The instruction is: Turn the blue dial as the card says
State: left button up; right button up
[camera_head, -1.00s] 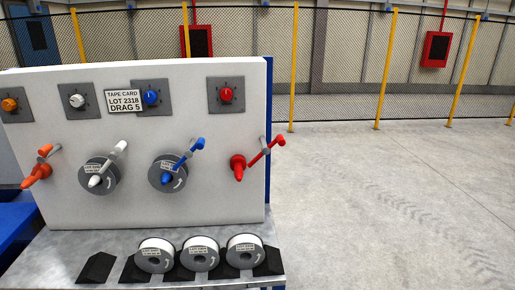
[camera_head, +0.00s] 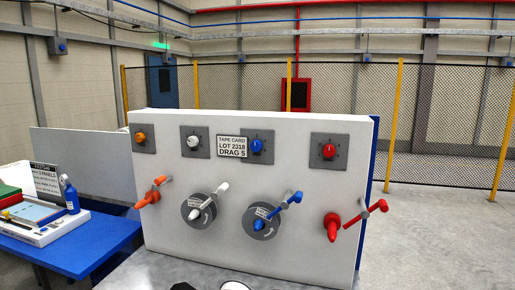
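The blue dial (camera_head: 256,145) sits on a dark square plate in the upper row of the white panel, between the white dial and the red dial. The card (camera_head: 231,147) is fixed just left of it, overlapping the plate's left edge, and reads "TAPE CARD LOT 2318 DRAG 5". The dial's scale marks are too small to read, so its setting cannot be told. Below it a grey reel (camera_head: 262,221) with a blue crank (camera_head: 292,199) is mounted on the panel.
Other dials are orange (camera_head: 141,138), white (camera_head: 193,141) and red (camera_head: 329,151). Cranks, including a red one (camera_head: 375,208), stick out from the panel's front. A blue table (camera_head: 75,246) with a blue bottle (camera_head: 71,198) stands left. Open floor lies right.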

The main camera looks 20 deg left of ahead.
aim_at(256, 146)
jog(key=i+u, duration=0.25)
jog(key=u, duration=0.25)
jog(key=i+l+u, duration=0.1)
jog(key=u, duration=0.35)
jog(key=i+l, duration=0.05)
jog(key=i, duration=0.05)
